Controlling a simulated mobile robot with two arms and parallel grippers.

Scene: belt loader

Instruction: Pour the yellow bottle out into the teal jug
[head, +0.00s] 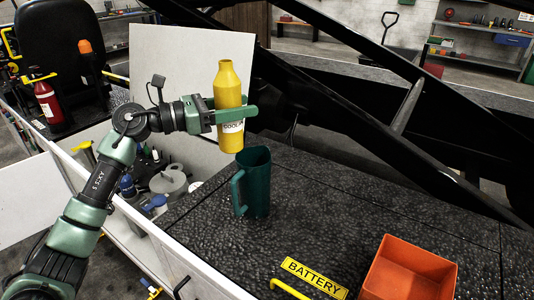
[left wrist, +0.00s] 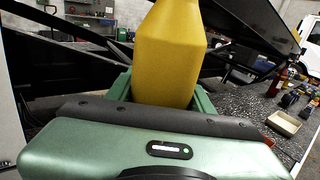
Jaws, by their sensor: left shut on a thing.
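The yellow bottle (head: 229,93) is upright, with its narrow neck at the top and a white label low on its side. My left gripper (head: 232,115) is shut around the bottle's body and holds it in the air. The bottle also fills the upper middle of the left wrist view (left wrist: 172,50). The teal jug (head: 256,184) stands upright on the black textured deck, below and slightly right of the bottle, its handle facing left. The bottle and jug are apart. My right gripper does not show in either view.
An orange bin (head: 408,268) sits on the black deck (head: 330,205) at the lower right. A yellow handle (head: 289,289) lies by the BATTERY label. Dark loader beams (head: 380,125) cross behind the jug. An open compartment with several items (head: 168,182) lies left of the deck.

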